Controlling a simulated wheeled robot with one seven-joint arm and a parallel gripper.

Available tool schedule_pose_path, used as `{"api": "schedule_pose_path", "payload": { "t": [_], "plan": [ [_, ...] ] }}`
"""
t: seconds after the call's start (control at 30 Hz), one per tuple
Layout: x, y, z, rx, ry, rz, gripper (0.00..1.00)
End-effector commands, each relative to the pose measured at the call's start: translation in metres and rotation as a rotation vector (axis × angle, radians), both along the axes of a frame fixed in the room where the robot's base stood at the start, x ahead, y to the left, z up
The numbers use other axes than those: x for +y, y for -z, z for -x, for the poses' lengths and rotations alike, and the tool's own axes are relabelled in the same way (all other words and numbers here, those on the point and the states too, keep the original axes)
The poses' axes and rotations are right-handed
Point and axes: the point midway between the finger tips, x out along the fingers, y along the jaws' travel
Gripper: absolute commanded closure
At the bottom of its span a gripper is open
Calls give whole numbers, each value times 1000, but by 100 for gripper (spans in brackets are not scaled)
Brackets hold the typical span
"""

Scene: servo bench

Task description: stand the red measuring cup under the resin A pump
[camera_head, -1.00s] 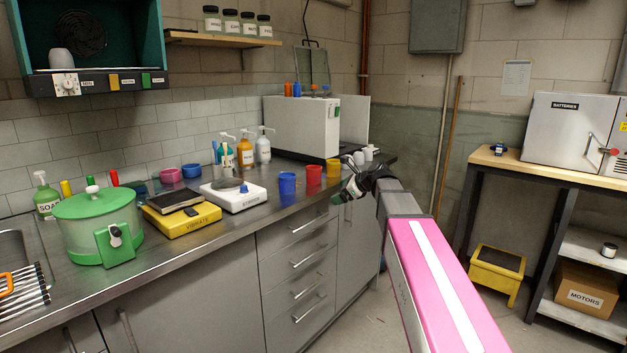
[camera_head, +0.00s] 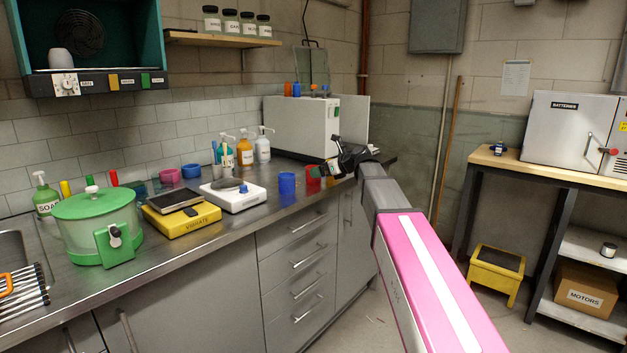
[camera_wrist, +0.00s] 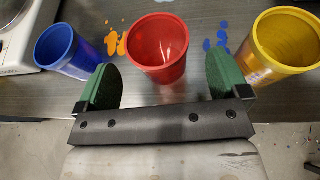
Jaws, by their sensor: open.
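The red measuring cup (camera_wrist: 158,45) stands upright on the bench between a blue cup (camera_wrist: 66,50) and a yellow cup (camera_wrist: 285,47) in the wrist view. In the head view the red cup (camera_head: 313,174) is partly covered by my gripper (camera_head: 328,170). My gripper is open; in the wrist view its green pads (camera_wrist: 160,85) lie either side of the red cup's near side, with nothing held. Pump bottles stand further back: an orange one (camera_head: 245,153), a white one (camera_head: 263,149) and another partly hidden one. Their labels are too small to read surely.
The stirrer (camera_head: 234,197) stands left of the blue cup (camera_head: 287,184). A white box-shaped machine (camera_head: 300,125) stands behind the cups. Orange and blue spots (camera_wrist: 112,42) mark the bench between the cups. The bench's front edge runs close to the cups.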

Motion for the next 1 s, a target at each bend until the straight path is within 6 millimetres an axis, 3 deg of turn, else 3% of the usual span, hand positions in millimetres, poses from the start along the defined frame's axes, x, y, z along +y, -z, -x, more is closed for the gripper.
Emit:
{"api": "schedule_pose_path", "payload": {
  "t": [0.3, 0.57, 0.73, 1.0],
  "plan": [
    [34, 14, -22, 0, -1, 1, 6],
    [36, 15, -22, -1, 1, 1, 6],
    [36, 15, -22, -1, 0, 0, 60],
    [36, 15, -22, -1, 0, 0, 64]
  ]
}}
